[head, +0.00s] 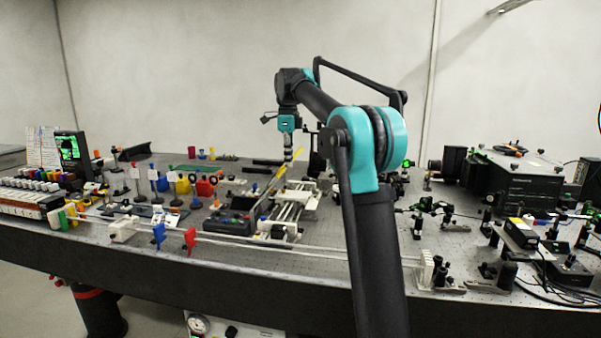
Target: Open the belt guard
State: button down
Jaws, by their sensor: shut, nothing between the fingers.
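My gripper (288,158) hangs at the end of my black and teal arm, pointing down over the middle of the bench. It is shut and empty. Below it is a mechanism with pale parallel rails (293,210) and white blocks, with a slanted yellow bar (272,180) beside the gripper's lower end. Whether the gripper touches the bar cannot be told. No part can be surely picked out as the belt guard; it may be on this mechanism or hidden behind my arm.
A dark control box (228,222) stands left of the rails. Long pale rods (310,246) run along the front with blue (158,236) and red (190,241) flags. Posts and optics crowd the left. A large black instrument (520,178) and cables fill the right.

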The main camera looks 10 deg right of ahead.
jog(key=w+a+r, duration=0.2)
jog(key=a+r, duration=0.1)
jog(key=a, duration=0.4)
jog(key=shift+w+a+r, duration=0.15)
jog(key=shift+w+a, duration=0.1)
jog(key=shift+a, duration=0.15)
jog(key=shift+d, duration=0.1)
